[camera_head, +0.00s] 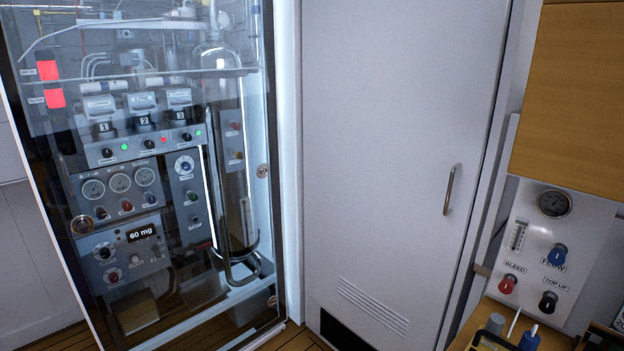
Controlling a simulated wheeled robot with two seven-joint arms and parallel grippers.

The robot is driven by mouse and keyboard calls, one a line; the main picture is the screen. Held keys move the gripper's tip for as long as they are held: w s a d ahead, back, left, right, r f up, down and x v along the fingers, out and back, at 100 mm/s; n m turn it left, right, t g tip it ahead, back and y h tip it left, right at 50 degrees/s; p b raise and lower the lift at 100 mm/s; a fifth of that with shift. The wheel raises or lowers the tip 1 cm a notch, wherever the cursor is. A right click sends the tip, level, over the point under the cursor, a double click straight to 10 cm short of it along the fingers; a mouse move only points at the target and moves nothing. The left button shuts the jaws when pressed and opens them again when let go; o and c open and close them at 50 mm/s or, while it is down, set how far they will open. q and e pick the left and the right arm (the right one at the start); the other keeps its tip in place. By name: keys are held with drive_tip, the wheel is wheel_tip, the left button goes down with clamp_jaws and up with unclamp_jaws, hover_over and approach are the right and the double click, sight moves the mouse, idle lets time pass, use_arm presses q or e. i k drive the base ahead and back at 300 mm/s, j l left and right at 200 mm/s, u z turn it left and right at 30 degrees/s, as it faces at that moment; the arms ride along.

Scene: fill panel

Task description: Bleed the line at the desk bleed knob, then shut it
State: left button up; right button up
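The desk bleed knob (508,284) is red and sits under a "BLEED" label on a white panel (535,225) at the right. Its exact turn position is too small to tell. A blue knob (557,255) labelled "FLOW" is above and right of it, and a black knob (548,301) labelled "TOP UP" is to its right. A round dark gauge (554,204) and a small vertical flow tube (518,235) are on the upper part of the same panel. Neither of my grippers shows in the head view.
A glass-fronted cabinet (225,110) with gauges, knobs and a "60 mg" display (141,232) stands at the left. A closed white door (395,150) is in the middle. A wooden cupboard (575,100) hangs above the panel. Small items, including a blue-topped one (529,338), stand below it.

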sight(506, 286)
drive_tip(key=z, duration=1.3)
